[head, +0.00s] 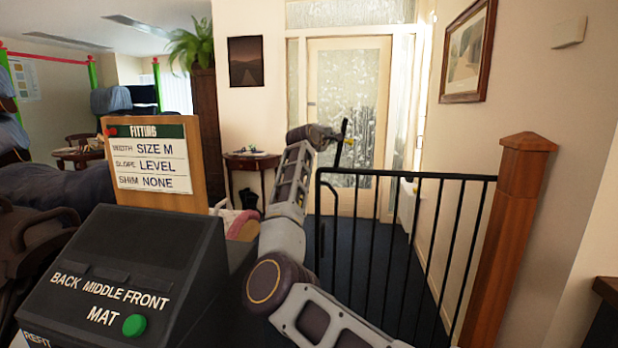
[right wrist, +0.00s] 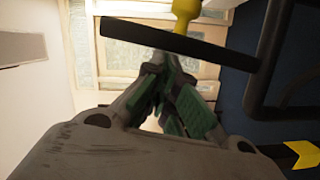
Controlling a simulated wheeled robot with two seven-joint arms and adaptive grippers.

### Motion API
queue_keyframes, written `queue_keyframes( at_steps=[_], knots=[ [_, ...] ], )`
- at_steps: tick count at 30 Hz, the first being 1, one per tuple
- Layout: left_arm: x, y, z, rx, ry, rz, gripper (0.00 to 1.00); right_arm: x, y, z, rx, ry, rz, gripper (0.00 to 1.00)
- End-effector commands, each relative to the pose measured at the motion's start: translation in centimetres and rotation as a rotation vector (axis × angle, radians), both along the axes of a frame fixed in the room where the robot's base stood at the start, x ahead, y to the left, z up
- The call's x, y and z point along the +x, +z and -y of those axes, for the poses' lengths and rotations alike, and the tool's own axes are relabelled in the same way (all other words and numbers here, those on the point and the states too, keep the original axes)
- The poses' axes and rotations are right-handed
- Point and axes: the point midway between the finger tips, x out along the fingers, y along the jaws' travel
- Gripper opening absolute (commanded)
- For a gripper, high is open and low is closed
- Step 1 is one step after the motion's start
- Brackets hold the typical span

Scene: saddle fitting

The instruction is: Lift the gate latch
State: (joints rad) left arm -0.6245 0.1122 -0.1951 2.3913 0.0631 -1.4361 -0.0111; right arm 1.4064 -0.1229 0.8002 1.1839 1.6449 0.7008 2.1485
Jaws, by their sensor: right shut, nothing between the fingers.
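The black metal gate (head: 400,180) stands at the right, hinged side or latch side not clear, beside a wooden post (head: 510,220). A dark bar with a yellow part (head: 349,141), apparently the latch, shows above the gate's left end. In the right wrist view the dark bar (right wrist: 180,42) crosses at the fingertips, with a yellow piece (right wrist: 185,10) beyond it. My right gripper (head: 334,134) is beside this bar. Its green-padded fingers (right wrist: 168,62) are shut and empty; whether they touch the bar I cannot tell. My left gripper is out of view.
A dark console (head: 125,265) with a green button (head: 134,325) stands at the front left, before a wooden fitting board (head: 152,165). A yellow arrow (right wrist: 303,155) shows near the gate frame. Blue floor and a glazed door (head: 348,120) lie beyond the gate.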

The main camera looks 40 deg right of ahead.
Motion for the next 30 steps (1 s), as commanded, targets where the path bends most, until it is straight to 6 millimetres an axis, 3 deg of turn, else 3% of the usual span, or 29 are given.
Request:
queue_keyframes(
  at_steps=[14, 30],
  knots=[
    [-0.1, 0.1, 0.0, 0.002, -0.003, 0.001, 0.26, -0.2, 0.0, -0.3, 0.000, -0.001, -0.001, 0.00],
    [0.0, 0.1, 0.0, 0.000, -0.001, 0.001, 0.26, -2.0, 0.2, -4.3, -0.001, 0.001, -0.001, 0.00]
  ],
)
